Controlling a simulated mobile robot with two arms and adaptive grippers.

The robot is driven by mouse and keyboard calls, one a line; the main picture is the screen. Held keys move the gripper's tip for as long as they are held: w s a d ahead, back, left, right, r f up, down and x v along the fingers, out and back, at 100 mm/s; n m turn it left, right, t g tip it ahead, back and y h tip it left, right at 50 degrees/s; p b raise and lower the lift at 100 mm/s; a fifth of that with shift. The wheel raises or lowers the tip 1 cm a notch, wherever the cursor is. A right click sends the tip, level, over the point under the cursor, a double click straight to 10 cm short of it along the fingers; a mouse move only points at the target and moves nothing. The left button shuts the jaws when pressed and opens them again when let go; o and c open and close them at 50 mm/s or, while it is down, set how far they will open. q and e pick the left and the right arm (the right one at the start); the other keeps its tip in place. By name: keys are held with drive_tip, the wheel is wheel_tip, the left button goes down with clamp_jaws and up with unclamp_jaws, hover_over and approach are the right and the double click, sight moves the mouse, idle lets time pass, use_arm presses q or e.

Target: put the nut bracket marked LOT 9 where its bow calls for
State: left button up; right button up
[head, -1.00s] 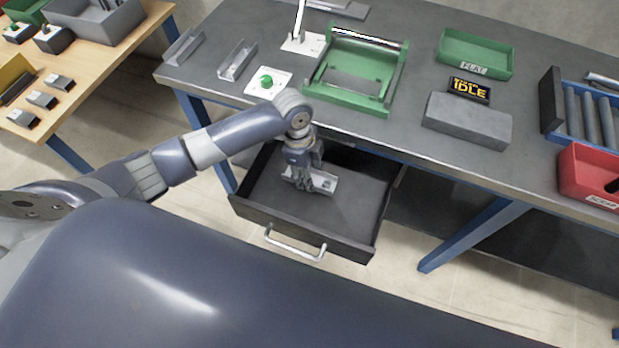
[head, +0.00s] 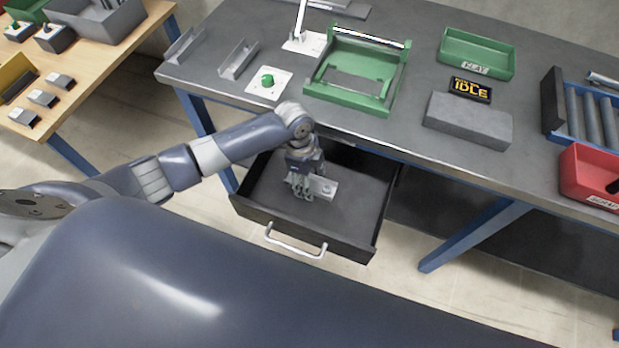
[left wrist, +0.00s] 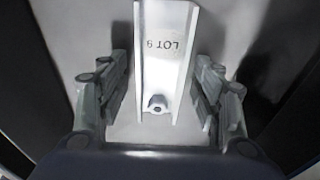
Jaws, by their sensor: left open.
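The nut bracket, a pale metal channel, lies in the open drawer (head: 345,215) under the bench and shows in the head view (head: 324,187). In the left wrist view the bracket (left wrist: 164,75) has LOT 9 printed upside down on its floor and a nut at its near end. My left gripper (head: 303,194) points down into the drawer. Its open fingers (left wrist: 163,110) stand on either side of the bracket, with a gap at each side. The bracket's bow cannot be judged from these views. My right gripper is not in view.
On the bench stand a green frame fixture (head: 320,88), a green tray marked FLAT (head: 473,68), a display reading IDLE (head: 470,89), a grey block (head: 468,120) and a red tray (head: 590,180). Two other channels (head: 238,60) lie at the left. The drawer's walls surround my gripper.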

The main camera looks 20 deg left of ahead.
use_arm(q)
wheel_tip(320, 180, up, 12)
drive_tip(key=a, duration=0.1)
drive_tip(key=shift+a, duration=0.4)
idle(0.4)
